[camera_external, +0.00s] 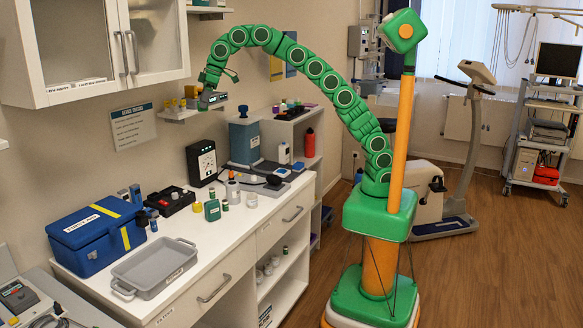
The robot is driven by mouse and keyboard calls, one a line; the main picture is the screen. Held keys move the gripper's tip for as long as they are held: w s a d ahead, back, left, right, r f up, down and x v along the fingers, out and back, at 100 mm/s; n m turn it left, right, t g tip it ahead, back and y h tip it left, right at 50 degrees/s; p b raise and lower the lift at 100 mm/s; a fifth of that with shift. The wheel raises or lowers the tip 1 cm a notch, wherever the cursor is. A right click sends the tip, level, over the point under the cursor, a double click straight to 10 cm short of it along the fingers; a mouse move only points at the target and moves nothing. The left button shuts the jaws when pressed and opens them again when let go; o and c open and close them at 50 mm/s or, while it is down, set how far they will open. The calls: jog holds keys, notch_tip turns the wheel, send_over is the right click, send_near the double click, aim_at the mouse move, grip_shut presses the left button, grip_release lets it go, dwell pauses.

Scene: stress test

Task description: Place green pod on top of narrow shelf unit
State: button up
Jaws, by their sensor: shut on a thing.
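My gripper (209,86) hangs at the end of my green arm, high near the wall and close to a small wall ledge. It is shut on a small dark green-grey thing with a pale face (213,101). I cannot tell from this view whether this is the green pod. A small green container (212,210) stands upright on the white counter, well below my gripper. A narrow white shelf unit (311,127) stands past the counter's far end, with small bottles and a dark tray on top.
The wall ledge (178,115) holds small yellow-topped items. The counter (215,243) carries a blue first aid box (97,234), a grey tray (154,268), a black meter (201,163) and several bottles. A wall cabinet (97,50) hangs left.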

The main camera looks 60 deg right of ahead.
notch_tip(320, 180, down, 40)
jog(key=shift+f, duration=0.25)
dwell(0.5)
jog(key=shift+f, duration=0.1)
jog(key=o, duration=1.1)
jog(key=v, duration=1.2)
